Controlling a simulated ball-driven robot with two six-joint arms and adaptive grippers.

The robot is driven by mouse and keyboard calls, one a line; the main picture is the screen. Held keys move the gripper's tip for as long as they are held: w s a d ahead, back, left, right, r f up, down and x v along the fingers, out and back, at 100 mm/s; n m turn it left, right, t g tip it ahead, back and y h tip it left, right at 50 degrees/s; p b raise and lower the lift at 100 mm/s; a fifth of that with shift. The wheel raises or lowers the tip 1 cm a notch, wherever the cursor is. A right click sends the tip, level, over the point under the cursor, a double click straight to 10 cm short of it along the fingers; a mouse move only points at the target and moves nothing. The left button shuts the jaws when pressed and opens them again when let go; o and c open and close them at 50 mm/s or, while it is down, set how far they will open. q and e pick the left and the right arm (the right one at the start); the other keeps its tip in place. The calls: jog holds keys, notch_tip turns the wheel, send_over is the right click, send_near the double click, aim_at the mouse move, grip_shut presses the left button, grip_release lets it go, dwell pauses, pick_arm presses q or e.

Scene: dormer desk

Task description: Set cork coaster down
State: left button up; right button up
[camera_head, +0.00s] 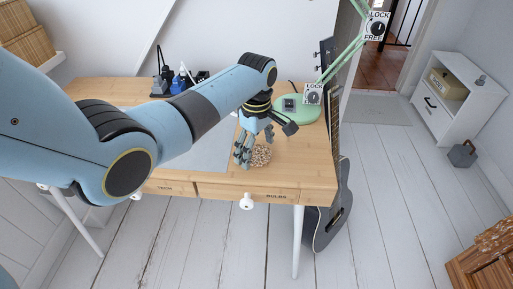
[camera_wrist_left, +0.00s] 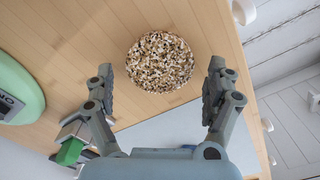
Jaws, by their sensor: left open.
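The cork coaster (camera_head: 261,155) is a round, speckled brown disc. It lies on the wooden desk (camera_head: 312,168) near the front edge, right of the grey mat. In the left wrist view the coaster (camera_wrist_left: 160,62) lies flat, ahead of and between the fingertips. My left gripper (camera_head: 254,148) reaches down over the desk at the coaster. In the left wrist view my left gripper (camera_wrist_left: 162,88) is open, its two fingers spread wider than the coaster, with a visible gap on each side. My right gripper is not in view.
The green lamp base (camera_head: 297,110) stands behind the coaster; it also shows in the left wrist view (camera_wrist_left: 18,90). A dark guitar (camera_head: 335,205) leans at the desk's right end. Chargers (camera_head: 178,84) sit at the back left. The front right desktop is clear.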

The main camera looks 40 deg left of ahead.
aim_at(256, 152)
pick_arm(q)
notch_tip(256, 152, up, 12)
jog(key=p, duration=0.2)
dwell(0.5)
